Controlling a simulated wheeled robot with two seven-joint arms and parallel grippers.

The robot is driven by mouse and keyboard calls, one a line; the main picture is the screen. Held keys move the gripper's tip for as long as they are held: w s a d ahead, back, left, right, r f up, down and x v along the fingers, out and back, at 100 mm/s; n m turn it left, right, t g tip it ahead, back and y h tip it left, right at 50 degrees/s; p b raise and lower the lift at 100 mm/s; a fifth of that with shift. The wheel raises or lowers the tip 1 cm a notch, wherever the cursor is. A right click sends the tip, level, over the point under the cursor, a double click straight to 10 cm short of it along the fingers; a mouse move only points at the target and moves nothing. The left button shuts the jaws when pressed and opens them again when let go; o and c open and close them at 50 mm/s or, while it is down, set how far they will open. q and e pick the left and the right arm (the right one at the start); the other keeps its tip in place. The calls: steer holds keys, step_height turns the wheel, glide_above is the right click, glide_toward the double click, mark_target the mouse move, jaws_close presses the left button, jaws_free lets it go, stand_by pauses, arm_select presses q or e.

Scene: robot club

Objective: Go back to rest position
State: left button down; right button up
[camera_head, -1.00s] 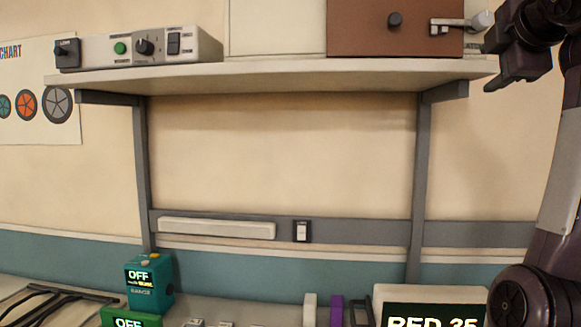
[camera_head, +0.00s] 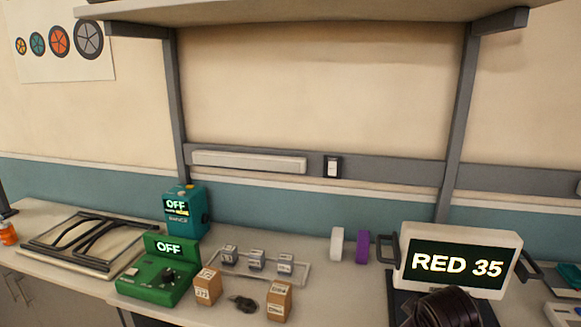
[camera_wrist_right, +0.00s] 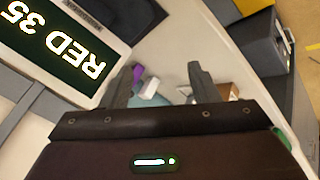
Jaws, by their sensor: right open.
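My right gripper (camera_wrist_right: 163,80) shows in the right wrist view with its two dark fingers apart and nothing between them. It hangs above the workbench, beside the display that reads RED 35 (camera_wrist_right: 62,52). In the head view only a dark rounded part of my right arm shows at the bottom right, in front of the display (camera_head: 408,242). The fingers of my right gripper are not seen there. My left gripper and arm are in neither view.
A shelf (camera_head: 300,12) spans the wall above the workbench (camera_head: 345,295). A green OFF box (camera_head: 150,280), a teal box (camera_head: 184,222), small cartons (camera_head: 208,286), a white roll (camera_head: 337,243) and a purple roll (camera_head: 362,247) stand on the bench. A cable tray (camera_head: 45,262) lies left.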

steer(key=s+a+f+m+g+y, duration=0.1)
steer(key=s+a+f+m, duration=0.1)
steer(key=s+f, duration=0.35)
steer(key=s+a+f+m+g, duration=0.1)
steer(key=s+a+f+g, duration=0.15)
steer(key=s, duration=0.65)
steer(key=s+a+f+m+y, duration=0.1)
steer(key=s+f+m, duration=0.1)
steer(key=s+f, duration=0.35)
steer(key=s+f+g, duration=0.2)
steer(key=s+f, duration=0.1)
steer(key=f, duration=2.5)
steer(key=s+d+f, duration=0.3)
steer(key=s+f, duration=1.5)
steer(key=s, duration=0.2)
steer(key=shift+d+f+g, duration=0.2)
steer(key=shift+f+g, duration=0.1)
steer(key=shift+g, duration=0.05)
